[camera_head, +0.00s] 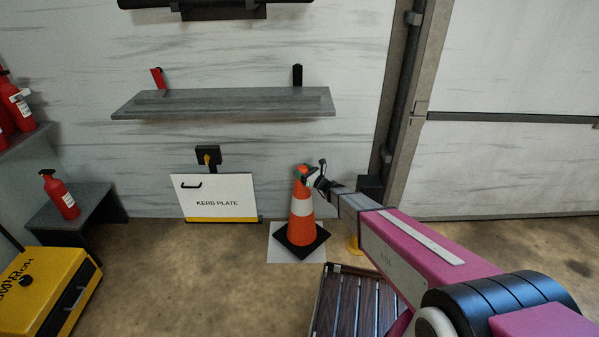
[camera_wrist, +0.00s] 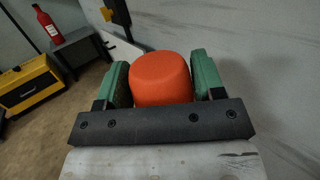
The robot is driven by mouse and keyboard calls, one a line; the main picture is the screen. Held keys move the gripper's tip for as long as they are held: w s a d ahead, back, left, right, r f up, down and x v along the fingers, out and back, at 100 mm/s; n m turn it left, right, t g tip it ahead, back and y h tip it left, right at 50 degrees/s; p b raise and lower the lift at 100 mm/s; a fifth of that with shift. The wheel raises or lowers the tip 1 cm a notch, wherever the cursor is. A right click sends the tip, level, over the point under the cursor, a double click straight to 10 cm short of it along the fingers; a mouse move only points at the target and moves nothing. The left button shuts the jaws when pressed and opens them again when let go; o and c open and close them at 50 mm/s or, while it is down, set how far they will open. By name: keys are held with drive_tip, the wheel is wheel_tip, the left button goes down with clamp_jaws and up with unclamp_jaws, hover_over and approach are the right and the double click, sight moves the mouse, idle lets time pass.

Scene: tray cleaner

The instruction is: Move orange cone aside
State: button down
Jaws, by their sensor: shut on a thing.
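The orange cone (camera_head: 301,207) has a white band and a black square base. It stands upright at the middle of the head view, on or just above a pale square on the floor (camera_head: 285,250); I cannot tell whether its base touches. My gripper (camera_head: 308,175) is at the cone's top. In the wrist view, the rounded orange top (camera_wrist: 161,78) sits between the two green fingers of my gripper (camera_wrist: 162,84), which are shut on it. The rest of the cone is hidden in that view.
A white KERB PLATE panel (camera_head: 216,198) stands left of the cone against the wall. A slatted wooden crate (camera_head: 326,310) lies in front. A yellow case (camera_head: 50,290) and a red extinguisher (camera_head: 62,196) are at left. A grey shelf (camera_head: 225,103) hangs above. Floor between case and cone is clear.

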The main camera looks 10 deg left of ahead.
drive_tip(key=shift+f, duration=1.95)
drive_tip(key=shift+c, duration=1.1)
unclamp_jaws()
drive_tip(key=shift+f, duration=0.1)
drive_tip(key=v, duration=1.2)
